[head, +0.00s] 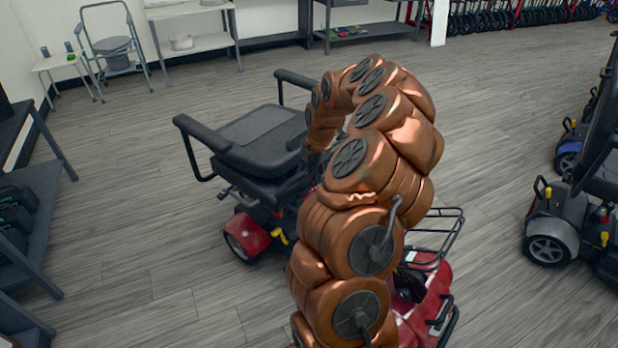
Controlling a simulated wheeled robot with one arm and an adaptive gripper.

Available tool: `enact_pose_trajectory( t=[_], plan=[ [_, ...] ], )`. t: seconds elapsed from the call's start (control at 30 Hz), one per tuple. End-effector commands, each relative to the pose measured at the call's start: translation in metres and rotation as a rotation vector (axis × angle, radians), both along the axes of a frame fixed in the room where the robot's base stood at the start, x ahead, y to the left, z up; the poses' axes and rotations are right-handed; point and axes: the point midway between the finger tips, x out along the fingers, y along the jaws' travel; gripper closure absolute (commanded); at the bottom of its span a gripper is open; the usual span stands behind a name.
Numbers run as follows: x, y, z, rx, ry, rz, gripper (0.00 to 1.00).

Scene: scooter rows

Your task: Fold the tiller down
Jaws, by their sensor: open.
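A red scooter stands in the middle of the floor, with its black seat (258,135) at the left and its red front body (432,298) at the lower right. My brown arm rises from the bottom, arches over and comes down in front of the scooter's middle. The tiller is mostly or wholly hidden behind my arm, so I cannot tell its angle. A black wire basket (440,228) shows just right of my arm, on the scooter's front side. My gripper is not visible; the arm's far end drops out of sight behind its nearer links, beside the seat.
Another scooter (550,235) stands at the right edge. Dark shelving (45,190) lines the left edge. A commode chair (112,48) and white shelves (190,42) stand along the back wall. The grey plank floor (130,230) is clear on both sides of the red scooter.

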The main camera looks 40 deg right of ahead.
Motion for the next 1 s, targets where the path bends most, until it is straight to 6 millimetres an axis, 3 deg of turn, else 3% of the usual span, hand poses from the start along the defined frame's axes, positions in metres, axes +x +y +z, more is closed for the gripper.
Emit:
enact_pose_trajectory(
  t=[0.23,0.57,1.0],
  plan=[
    [0.005,0.000,-0.027,0.001,0.002,-0.001,0.43],
    [0.007,0.000,-0.030,-0.001,0.000,-0.001,0.44],
    [0.007,0.000,-0.030,-0.001,-0.001,-0.001,0.90]
  ],
)
